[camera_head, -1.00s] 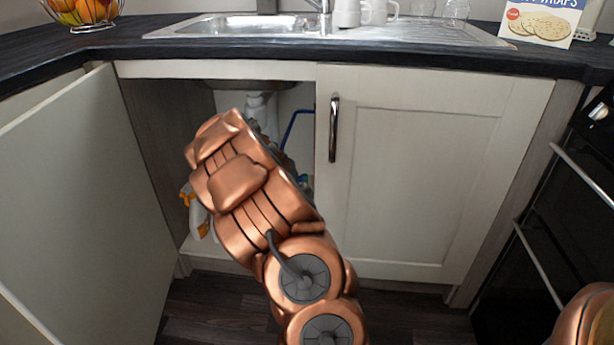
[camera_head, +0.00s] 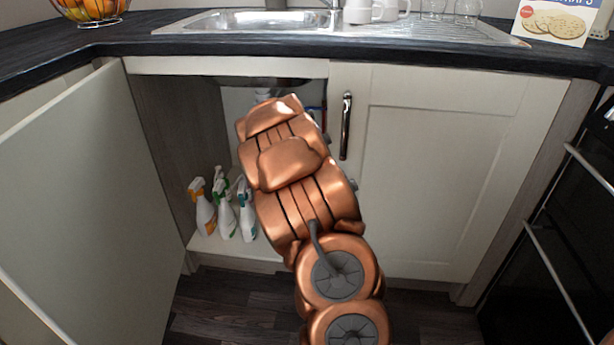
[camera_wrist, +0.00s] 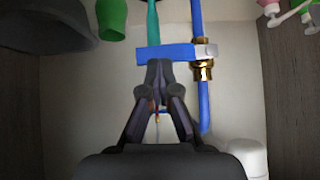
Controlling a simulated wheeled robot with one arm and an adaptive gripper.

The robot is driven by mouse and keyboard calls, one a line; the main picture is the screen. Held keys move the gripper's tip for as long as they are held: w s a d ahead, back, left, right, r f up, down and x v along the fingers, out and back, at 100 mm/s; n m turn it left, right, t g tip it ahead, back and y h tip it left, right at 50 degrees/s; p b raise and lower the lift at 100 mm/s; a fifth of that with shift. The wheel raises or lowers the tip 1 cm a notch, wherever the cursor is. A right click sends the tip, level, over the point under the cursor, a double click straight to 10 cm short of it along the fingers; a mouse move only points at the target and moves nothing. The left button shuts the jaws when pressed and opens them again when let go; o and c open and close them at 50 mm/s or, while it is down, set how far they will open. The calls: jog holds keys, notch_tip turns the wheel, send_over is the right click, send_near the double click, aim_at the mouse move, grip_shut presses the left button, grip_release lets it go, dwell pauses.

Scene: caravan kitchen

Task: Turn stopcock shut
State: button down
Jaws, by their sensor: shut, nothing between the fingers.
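The stopcock is a blue lever handle (camera_wrist: 172,53) lying crosswise in the wrist view, with a brass valve body (camera_wrist: 204,70) at its right end. The valve sits on a blue pipe (camera_wrist: 204,105). My gripper (camera_wrist: 159,70) is shut and empty, with its fingertips right at the long edge of the lever; I cannot tell whether they touch it. In the head view my arm reaches into the open cupboard under the sink and hides the gripper and stopcock.
Several spray bottles (camera_head: 226,210) stand at the cupboard's lower left. The open door (camera_head: 85,200) is at the left, and the closed door (camera_head: 445,170) is at the right. A white cylinder (camera_wrist: 248,157) shows at lower right in the wrist view.

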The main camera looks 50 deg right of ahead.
jog(key=shift+w, duration=0.1)
jog(key=s+a+r+p, duration=0.2)
jog(key=a+r+p, duration=0.2)
jog(key=a+r, duration=0.3)
notch_tip(320, 180, up, 4)
jog(key=shift+s+r, duration=0.15)
dwell(0.9)
